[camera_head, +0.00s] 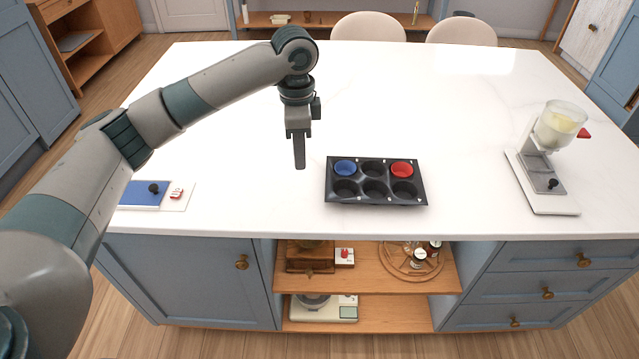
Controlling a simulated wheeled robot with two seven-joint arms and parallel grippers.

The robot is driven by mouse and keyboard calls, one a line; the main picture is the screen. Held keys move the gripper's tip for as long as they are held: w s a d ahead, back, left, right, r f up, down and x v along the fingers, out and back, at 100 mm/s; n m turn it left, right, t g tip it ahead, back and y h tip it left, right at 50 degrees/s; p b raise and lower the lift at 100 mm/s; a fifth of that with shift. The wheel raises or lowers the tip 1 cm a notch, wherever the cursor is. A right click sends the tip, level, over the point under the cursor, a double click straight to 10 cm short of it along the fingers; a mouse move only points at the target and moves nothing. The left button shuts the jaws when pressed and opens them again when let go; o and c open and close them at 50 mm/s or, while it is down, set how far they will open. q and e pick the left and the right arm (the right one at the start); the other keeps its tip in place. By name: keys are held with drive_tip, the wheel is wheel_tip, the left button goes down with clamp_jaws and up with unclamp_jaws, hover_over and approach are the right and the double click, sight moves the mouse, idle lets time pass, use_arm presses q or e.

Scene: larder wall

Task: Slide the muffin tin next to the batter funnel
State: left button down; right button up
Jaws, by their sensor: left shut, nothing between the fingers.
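The muffin tin (376,181) is dark, with two rows of cups, and lies on the white island top near its front edge. A blue cup liner (345,168) sits in its back left cup and a red liner (402,170) in its back right cup. The batter funnel (560,125) is a clear bowl with pale yellow batter on a white stand at the right, well apart from the tin. My left gripper (299,165) is shut and empty, pointing down just left of the tin, not visibly touching it. My right gripper is not in view.
The white counter (470,150) is clear between tin and funnel. A blue pad on a white board (143,194) lies at the front left, partly behind my arm. Shelves with a scale (324,308) and jars are below the front edge. Two chairs (368,27) stand behind.

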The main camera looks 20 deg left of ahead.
sight(302, 199)
use_arm(q)
drive_tip(key=shift+w+f, duration=0.1)
drive_tip(key=shift+f, duration=0.05)
wheel_tip(302, 199, down, 10)
drive_tip(key=p, duration=0.3)
drive_tip(key=shift+w+d+r+p, duration=0.15)
drive_tip(key=shift+w+d+p, duration=0.15)
drive_tip(key=shift+d, duration=0.35)
drive_tip(key=shift+w+d+r+p, duration=0.15)
drive_tip(key=shift+d+p, duration=0.15)
drive_tip(key=shift+d, duration=0.3)
drive_tip(key=shift+w+d+f, duration=0.2)
drive_tip(key=shift+w+d, duration=0.05)
drive_tip(key=shift+d, duration=0.4)
